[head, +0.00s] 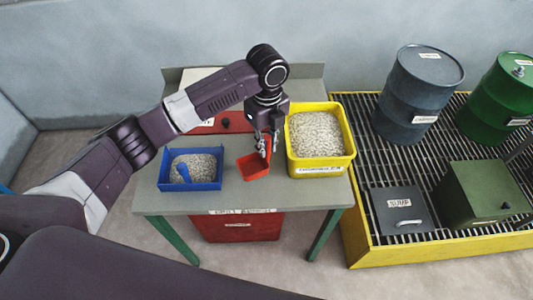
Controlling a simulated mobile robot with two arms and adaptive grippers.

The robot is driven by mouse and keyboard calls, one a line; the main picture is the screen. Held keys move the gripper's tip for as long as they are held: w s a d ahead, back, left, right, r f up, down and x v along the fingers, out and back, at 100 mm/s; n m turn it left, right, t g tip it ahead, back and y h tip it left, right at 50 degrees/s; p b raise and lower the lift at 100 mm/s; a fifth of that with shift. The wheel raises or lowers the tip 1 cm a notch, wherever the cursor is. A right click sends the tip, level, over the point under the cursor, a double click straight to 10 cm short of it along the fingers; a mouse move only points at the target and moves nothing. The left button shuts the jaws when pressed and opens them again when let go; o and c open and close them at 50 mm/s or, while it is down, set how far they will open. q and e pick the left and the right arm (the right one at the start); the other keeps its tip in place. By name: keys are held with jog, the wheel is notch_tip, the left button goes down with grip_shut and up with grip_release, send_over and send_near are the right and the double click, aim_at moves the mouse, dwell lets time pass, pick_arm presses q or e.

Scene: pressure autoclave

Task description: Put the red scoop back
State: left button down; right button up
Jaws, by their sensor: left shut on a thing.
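The red scoop (252,167) is at the middle of the grey table, between the blue bin and the yellow bin. My left gripper (263,148) points down and is shut on the scoop's upright red handle. The scoop's bowl looks empty. I cannot tell whether its bottom touches the table. My right gripper is not in view.
A blue bin (163,184) with pale pellets and a blue scoop stands left on the table (240,200). A yellow bin (321,162) full of pellets stands right. A red box (237,228) is under the table. Drums (413,100) stand on a yellow-edged grate at right.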

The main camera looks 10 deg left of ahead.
aim_at(267, 157)
pick_arm(q)
jog(key=shift+f, duration=0.75)
notch_tip(267, 157, down, 4)
jog(key=shift+r+p, duration=0.2)
jog(key=shift+p, duration=0.2)
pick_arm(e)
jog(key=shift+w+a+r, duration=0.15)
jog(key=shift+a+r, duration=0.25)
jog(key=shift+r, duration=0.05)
pick_arm(q)
jog(key=c, duration=1.8)
grip_release()
jog(key=shift+f, duration=0.15)
jog(key=shift+c, duration=0.2)
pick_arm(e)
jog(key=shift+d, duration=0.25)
